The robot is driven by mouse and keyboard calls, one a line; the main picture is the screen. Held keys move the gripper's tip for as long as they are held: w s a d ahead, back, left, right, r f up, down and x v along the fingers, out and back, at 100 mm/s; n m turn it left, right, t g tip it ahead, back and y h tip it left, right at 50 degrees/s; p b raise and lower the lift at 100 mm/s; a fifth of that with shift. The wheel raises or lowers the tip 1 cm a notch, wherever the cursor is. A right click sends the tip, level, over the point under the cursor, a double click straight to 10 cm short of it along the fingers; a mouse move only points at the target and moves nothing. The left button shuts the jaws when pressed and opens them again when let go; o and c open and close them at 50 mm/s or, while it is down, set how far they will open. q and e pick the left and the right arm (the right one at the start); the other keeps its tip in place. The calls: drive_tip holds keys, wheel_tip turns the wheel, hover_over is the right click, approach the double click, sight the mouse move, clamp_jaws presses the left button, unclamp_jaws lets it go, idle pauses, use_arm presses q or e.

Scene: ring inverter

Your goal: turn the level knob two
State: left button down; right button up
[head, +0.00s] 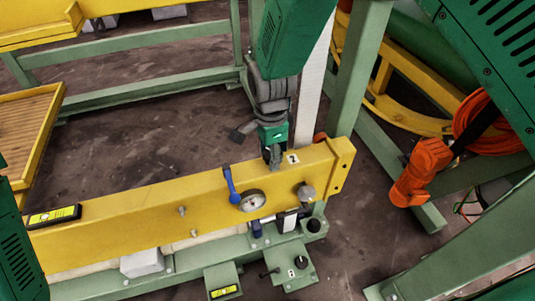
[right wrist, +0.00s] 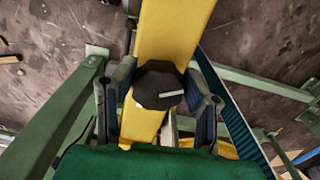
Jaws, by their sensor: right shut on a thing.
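A black faceted knob (right wrist: 158,85) with a white pointer line sits on the yellow beam (right wrist: 178,25) in the right wrist view. My right gripper (head: 273,160) comes down from above onto the top of the beam (head: 130,222) in the head view, beside a small white number plate (head: 293,158). In the right wrist view my right gripper (right wrist: 160,95) has one finger on each side of the knob and is shut on it. The gripper hides the knob in the head view. A spirit level (head: 52,216) lies at the beam's left end.
A blue-handled lever (head: 231,185), a round gauge (head: 253,200) and a metal knob (head: 305,193) are on the beam's front. A second level (head: 224,291) and a black knob (head: 301,262) sit below. A green post (head: 357,70) stands close to the right.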

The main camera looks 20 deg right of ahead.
drive_tip(key=shift+w+d+r, duration=0.1)
drive_tip(key=shift+w+d, duration=0.15)
drive_tip(key=shift+d, duration=0.25)
drive_tip(key=o, duration=1.1)
drive_tip(key=shift+o, duration=0.4)
drive_tip(key=shift+s+d, duration=0.1)
drive_tip(key=shift+d, duration=0.05)
